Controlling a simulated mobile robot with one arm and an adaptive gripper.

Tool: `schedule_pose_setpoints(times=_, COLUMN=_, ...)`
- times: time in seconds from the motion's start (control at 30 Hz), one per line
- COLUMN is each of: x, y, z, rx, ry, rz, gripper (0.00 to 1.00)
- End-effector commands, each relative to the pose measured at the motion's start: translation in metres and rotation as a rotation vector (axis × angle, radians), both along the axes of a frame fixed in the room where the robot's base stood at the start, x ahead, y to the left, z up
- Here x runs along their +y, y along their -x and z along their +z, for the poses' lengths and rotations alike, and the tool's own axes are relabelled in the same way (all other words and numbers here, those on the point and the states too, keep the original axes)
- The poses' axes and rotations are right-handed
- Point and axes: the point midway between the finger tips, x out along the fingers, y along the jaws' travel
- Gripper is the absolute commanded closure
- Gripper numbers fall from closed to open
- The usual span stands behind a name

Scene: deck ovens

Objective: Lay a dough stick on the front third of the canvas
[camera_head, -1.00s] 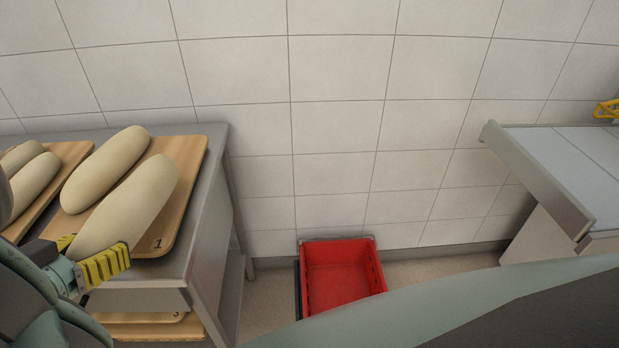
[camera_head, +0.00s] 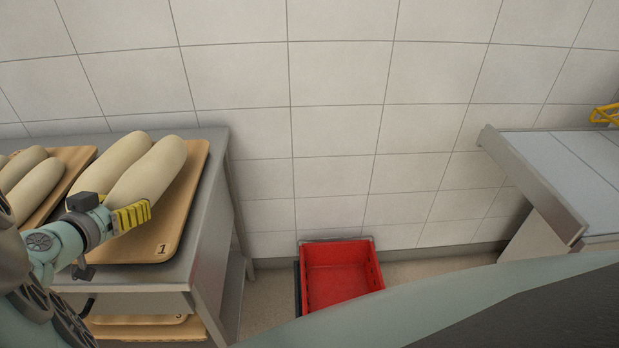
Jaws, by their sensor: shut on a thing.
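My gripper (camera_head: 125,212), with yellow ribbed finger pads, is at the left, shut on the near end of the right dough stick (camera_head: 150,175) over the wooden board marked 1 (camera_head: 185,200). The stick is pale and long, and I cannot tell if it is clear of the board. A second dough stick (camera_head: 112,160) lies close beside it on the left. The canvas (camera_head: 560,160) appears to be the pale grey banded surface at the right, partly cut off by the picture edge.
Another board (camera_head: 78,160) with dough sticks is at the far left of the steel table (camera_head: 215,160). A red crate (camera_head: 340,275) stands on the floor between the table and the canvas. A yellow thing (camera_head: 606,113) is at the canvas's far right.

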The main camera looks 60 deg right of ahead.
Motion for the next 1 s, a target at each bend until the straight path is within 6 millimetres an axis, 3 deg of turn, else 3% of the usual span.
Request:
schedule_pose_setpoints(times=0.23, x=-0.003, y=0.000, z=-0.029, rx=0.001, ry=0.004, rz=-0.004, gripper=0.77)
schedule_pose_setpoints(times=0.5, x=-0.001, y=0.000, z=-0.031, rx=0.001, ry=0.000, rz=-0.002, gripper=0.77)
schedule_pose_setpoints(times=0.53, x=-0.001, y=0.000, z=-0.032, rx=0.001, ry=-0.002, rz=-0.002, gripper=0.28)
schedule_pose_setpoints(times=0.77, x=-0.001, y=0.000, z=-0.031, rx=0.001, ry=-0.001, rz=-0.001, gripper=0.04)
schedule_pose_setpoints(times=1.0, x=-0.001, y=0.000, z=-0.031, rx=0.001, ry=0.001, rz=-0.001, gripper=0.03)
